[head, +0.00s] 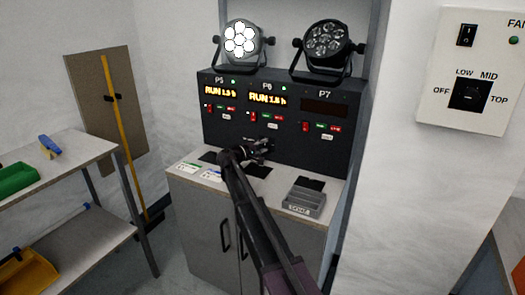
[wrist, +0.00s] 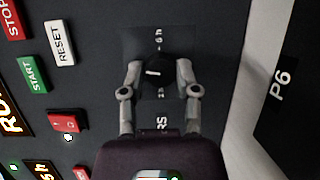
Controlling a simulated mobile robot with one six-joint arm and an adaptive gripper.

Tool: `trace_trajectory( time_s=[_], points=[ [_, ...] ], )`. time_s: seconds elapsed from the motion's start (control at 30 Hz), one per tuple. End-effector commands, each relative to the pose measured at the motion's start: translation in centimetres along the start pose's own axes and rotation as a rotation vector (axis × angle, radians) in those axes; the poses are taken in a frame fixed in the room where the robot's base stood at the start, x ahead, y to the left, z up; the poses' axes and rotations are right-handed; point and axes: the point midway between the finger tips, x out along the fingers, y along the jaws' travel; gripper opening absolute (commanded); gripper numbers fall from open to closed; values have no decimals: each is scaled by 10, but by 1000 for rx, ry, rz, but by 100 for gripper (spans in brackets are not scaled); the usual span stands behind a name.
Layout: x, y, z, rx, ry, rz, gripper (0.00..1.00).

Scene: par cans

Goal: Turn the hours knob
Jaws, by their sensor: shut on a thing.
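The hours knob (wrist: 153,72) is a small black knob with a white pointer line. It sits on the dark control panel (head: 238,143), below the P6 section, with hour marks around it in the wrist view. My gripper (wrist: 156,70) has its two grey fingers on either side of the knob and is shut on it. In the head view my gripper (head: 262,146) reaches the panel's lower middle and hides the knob. The P6 display (head: 267,98) reads RUN with an hours value that is hard to make out.
Two par cans, one lit (head: 241,38) and one dark (head: 326,38), stand on the panel. A grey tray (head: 304,202) sits on the cabinet top, right of my arm. A wall fan switch box (head: 470,65) is at right, a shelf (head: 62,165) at left.

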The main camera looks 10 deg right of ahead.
Motion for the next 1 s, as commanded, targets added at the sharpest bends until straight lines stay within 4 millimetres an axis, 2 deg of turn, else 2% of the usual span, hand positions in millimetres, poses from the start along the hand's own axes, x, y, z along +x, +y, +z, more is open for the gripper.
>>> trace_trajectory(
  time_s=[0.3,0.83,0.87,0.93,0.97,1.0],
  points=[
    [1,-1,-1,-145,-7,59,0],
    [1,0,-2,-172,-7,71,0],
    [1,0,-2,-171,-7,71,50],
    [1,0,-2,-171,-7,71,70],
    [1,0,-2,-171,-7,71,75],
    [0,0,-2,-171,-7,71,75]
  ],
)
